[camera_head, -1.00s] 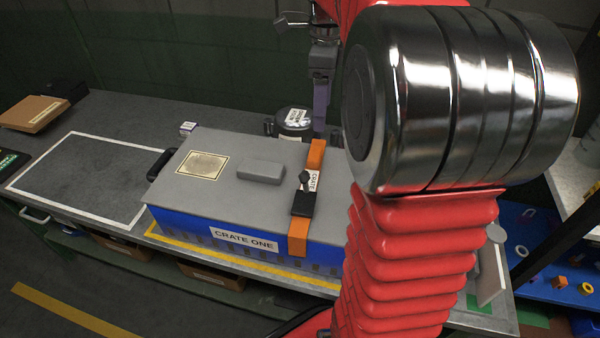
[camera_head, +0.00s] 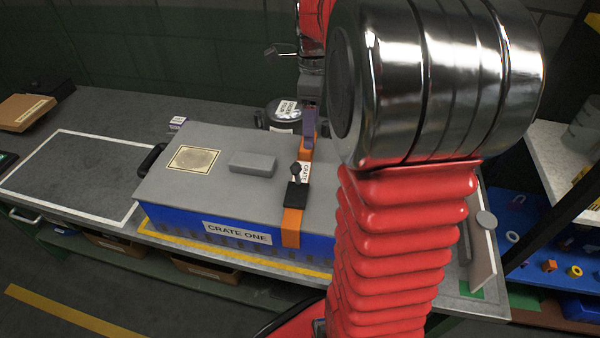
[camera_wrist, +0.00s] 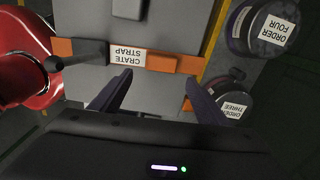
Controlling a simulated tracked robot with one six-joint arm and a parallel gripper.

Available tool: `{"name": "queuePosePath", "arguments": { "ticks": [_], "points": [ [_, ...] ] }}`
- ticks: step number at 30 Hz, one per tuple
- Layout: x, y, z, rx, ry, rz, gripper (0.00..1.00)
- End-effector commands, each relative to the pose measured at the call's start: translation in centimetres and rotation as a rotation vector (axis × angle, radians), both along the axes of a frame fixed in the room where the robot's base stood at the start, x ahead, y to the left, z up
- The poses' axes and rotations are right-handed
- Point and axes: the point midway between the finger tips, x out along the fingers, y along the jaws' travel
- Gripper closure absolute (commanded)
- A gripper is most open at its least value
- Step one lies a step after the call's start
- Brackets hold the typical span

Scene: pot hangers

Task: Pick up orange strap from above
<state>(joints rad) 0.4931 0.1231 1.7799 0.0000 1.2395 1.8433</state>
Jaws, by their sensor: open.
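The orange strap (camera_head: 291,228) runs across the grey lid and down the front of the blue crate labelled CRATE ONE (camera_head: 205,225). A black buckle (camera_head: 296,194) and a white tag sit on it. In the wrist view the strap (camera_wrist: 160,61) lies across the picture, its tag (camera_wrist: 126,57) reading CRATE STRAP. My gripper (camera_wrist: 157,84) is open, its two purple fingers apart just below the strap in that view. In the head view my gripper (camera_head: 308,125) is over the back part of the strap. Nothing is between the fingers; the height gap is hard to judge.
A grey block (camera_head: 253,163) lies on the crate lid. A round pot (camera_head: 284,114) stands behind the crate. The wrist view shows two dark round pots, labelled ORDER FOUR (camera_wrist: 264,28) and ORDER THREE (camera_wrist: 228,96). A white-outlined area (camera_head: 75,170) at left is empty.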

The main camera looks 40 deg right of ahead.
Motion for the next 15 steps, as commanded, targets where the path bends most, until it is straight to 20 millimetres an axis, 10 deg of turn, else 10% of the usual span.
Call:
{"name": "queuePosePath", "arguments": {
  "ticks": [15],
  "points": [
    [0.05,0.09,-1.16,0.000,0.000,0.001,0.31]
  ]
}}
